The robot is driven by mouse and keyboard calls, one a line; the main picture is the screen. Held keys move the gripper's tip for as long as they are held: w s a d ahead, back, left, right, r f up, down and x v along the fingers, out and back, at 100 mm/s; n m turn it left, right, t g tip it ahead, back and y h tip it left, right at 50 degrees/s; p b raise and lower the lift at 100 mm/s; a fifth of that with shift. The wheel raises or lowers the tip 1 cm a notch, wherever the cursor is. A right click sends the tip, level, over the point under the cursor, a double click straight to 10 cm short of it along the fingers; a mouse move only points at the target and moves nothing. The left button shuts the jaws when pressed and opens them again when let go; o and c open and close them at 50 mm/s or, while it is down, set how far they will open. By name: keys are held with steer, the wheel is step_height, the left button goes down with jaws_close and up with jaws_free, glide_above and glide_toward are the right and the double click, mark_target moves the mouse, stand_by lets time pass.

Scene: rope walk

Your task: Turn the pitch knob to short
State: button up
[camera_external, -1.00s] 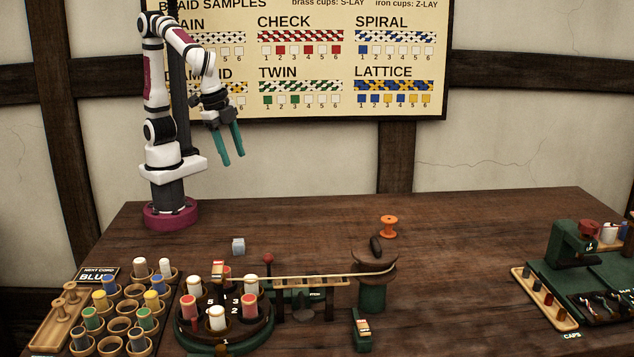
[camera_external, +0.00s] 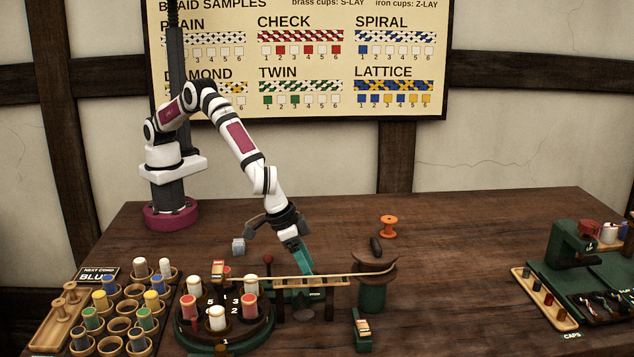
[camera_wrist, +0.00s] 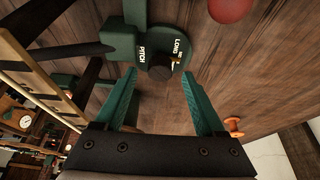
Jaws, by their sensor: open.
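The pitch knob (camera_wrist: 160,68) is a dark round knob on a green housing (camera_wrist: 124,40) in the wrist view. White lettering on the housing reads PITCH and LONG, and a small brass-coloured pointer (camera_wrist: 175,63) shows beside the knob. Any SHORT mark is not readable. My gripper (camera_wrist: 162,85) is open, with its teal fingers on either side of the knob's near side and nothing held between them. In the external view my gripper (camera_external: 304,270) is low behind the wooden rail, and the knob there is hidden or too small to tell.
A wooden rail (camera_external: 330,281) runs in front of the gripper to a green post (camera_external: 372,296). A red ball-topped lever (camera_external: 268,259) stands to its left. A braiding carousel (camera_external: 258,333) with several bobbins is front left. An orange spool (camera_external: 388,226) stands behind right; table beyond is clear.

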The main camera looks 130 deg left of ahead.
steer(key=shift+w+a+f, duration=0.2)
steer(key=shift+f, duration=0.45)
jaws_close()
